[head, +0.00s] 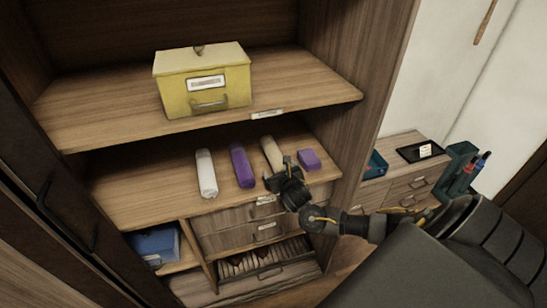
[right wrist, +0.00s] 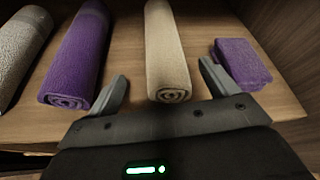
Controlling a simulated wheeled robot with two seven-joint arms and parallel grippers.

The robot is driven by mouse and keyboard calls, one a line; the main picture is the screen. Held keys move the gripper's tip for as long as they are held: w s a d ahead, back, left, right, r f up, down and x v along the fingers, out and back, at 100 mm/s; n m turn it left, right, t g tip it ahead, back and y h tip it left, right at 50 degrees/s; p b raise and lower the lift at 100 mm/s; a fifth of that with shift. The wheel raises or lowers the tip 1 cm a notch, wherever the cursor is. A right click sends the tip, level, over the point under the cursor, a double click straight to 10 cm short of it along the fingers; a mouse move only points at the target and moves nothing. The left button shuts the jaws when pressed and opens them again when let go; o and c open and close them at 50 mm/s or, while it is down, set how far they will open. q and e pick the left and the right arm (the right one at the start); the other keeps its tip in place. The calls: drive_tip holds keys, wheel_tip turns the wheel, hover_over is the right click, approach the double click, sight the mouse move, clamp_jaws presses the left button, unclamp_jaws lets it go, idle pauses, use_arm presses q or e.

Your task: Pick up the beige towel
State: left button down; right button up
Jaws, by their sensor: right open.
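The beige towel (head: 271,152) is rolled and lies on the middle shelf of the cabinet, with its long side running back into the shelf. In the right wrist view the beige towel (right wrist: 167,50) shows its spiral end towards me. My right gripper (head: 282,178) is at the front of the shelf, at the near end of the towel. In the right wrist view my right gripper (right wrist: 165,88) is open, with one finger on each side of the towel's near end. I see no contact between fingers and towel. My left gripper is not in view.
A rolled purple towel (head: 242,166) and a rolled white towel (head: 206,173) lie left of the beige one. A folded purple cloth (head: 309,159) lies close on its right. A yellow box (head: 203,84) stands on the shelf above, whose board (head: 310,92) overhangs. Drawers (head: 235,218) are below.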

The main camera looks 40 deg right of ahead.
sight(279, 164)
drive_tip(key=shift+w+d, duration=0.2)
drive_tip(key=shift+w, duration=0.1)
drive_tip(key=p+x, duration=0.1)
drive_tip(key=x, duration=0.3)
drive_tip(key=shift+w+d+f, duration=0.1)
drive_tip(key=shift+d, duration=0.15)
drive_tip(key=c, duration=1.1)
